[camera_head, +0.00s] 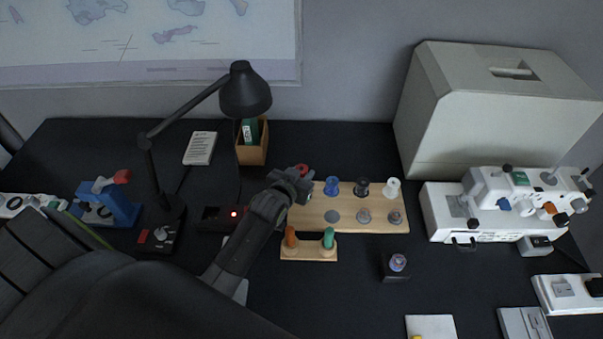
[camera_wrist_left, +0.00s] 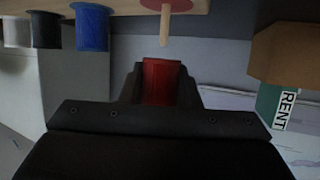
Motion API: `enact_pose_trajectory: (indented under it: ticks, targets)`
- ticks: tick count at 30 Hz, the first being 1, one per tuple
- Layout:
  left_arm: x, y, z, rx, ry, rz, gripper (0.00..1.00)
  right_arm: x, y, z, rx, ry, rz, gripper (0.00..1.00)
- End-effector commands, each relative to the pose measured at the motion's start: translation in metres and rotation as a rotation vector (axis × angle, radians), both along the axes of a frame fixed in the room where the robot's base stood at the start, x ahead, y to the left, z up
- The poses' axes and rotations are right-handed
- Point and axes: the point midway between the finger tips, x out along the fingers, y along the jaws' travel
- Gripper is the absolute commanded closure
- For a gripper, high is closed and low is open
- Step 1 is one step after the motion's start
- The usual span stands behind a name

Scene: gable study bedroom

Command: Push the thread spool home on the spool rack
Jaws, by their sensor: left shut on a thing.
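The wooden spool rack (camera_head: 348,222) lies on the dark desk. Blue (camera_head: 332,186), black (camera_head: 362,187) and white (camera_head: 393,188) spools stand in its back row, with grey ones in front. My left gripper (camera_head: 303,177) is at the rack's back left corner, shut on a red thread spool (camera_head: 301,168). In the left wrist view the red spool (camera_wrist_left: 162,80) sits between the fingers (camera_wrist_left: 160,85). A bare wooden peg (camera_wrist_left: 165,28) on a red disc (camera_wrist_left: 180,5) points toward it, with a small gap visible between them. My right gripper is not in view.
A small wooden stand (camera_head: 309,253) with orange and green items is in front of the rack. A black lamp (camera_head: 246,95) and a wooden box (camera_head: 252,150) are behind left. A sewing machine (camera_head: 510,205) stands to the right.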

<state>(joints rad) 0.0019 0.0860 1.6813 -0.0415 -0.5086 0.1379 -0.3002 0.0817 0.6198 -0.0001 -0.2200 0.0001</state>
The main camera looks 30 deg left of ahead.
Motion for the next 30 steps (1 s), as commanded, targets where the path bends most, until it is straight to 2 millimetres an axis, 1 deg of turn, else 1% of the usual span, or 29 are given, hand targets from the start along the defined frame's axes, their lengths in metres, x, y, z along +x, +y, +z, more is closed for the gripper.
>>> enact_pose_trajectory:
  ticks: [12, 30]
  targets:
    - [0.0001, 0.0, 0.0013, 0.0, -0.001, 0.0, 0.92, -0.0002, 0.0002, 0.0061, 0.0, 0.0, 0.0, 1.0]
    - [-0.0001, 0.0, 0.0009, 0.0, 0.0, 0.0, 0.92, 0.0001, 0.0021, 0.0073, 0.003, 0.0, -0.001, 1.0]
